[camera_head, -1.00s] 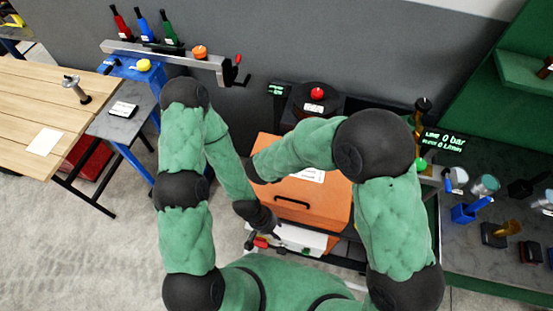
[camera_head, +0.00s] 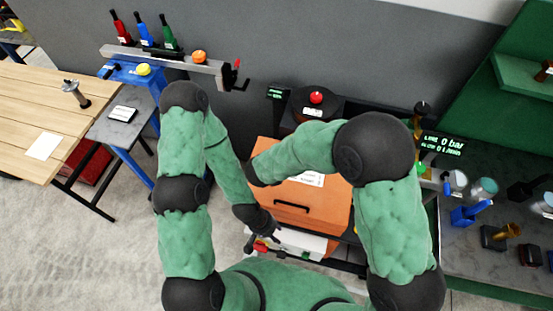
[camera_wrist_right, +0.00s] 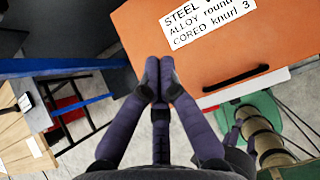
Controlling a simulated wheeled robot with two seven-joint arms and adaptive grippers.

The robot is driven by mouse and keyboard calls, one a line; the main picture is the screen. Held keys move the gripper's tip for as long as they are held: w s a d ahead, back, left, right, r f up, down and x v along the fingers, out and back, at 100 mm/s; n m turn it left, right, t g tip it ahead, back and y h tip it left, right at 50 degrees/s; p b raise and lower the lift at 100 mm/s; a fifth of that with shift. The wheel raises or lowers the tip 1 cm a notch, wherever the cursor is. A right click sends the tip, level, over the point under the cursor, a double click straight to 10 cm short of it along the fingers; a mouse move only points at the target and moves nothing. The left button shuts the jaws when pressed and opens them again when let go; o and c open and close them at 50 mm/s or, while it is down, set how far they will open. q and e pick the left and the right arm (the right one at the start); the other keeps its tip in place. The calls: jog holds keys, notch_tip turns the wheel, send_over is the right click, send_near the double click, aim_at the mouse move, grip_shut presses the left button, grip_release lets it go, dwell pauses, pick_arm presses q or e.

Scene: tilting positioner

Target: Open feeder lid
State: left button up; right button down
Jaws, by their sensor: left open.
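The feeder is an orange box whose flat lid (camera_head: 318,216) looks closed, with a black bar handle (camera_head: 292,206) and a white label (camera_head: 309,179). The lid, handle (camera_wrist_right: 235,77) and label (camera_wrist_right: 205,20) also show in the right wrist view. My left gripper (camera_head: 275,236) is at the lid's front left corner, left of and below the handle, open and apart from the handle. In the right wrist view my right gripper (camera_wrist_right: 158,82) has its fingertips together with nothing visible between them, by the lid's edge. The right forearm covers part of the lid in the head view.
A dark unit with a red button (camera_head: 316,97) stands behind the feeder. A wooden table (camera_head: 40,110) and grey side table (camera_head: 117,127) are at left. A grey bench (camera_head: 490,265) with several fixtures is at right. Open floor (camera_head: 85,255) lies at front left.

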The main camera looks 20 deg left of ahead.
dwell(0.4)
jog(key=v, duration=1.2)
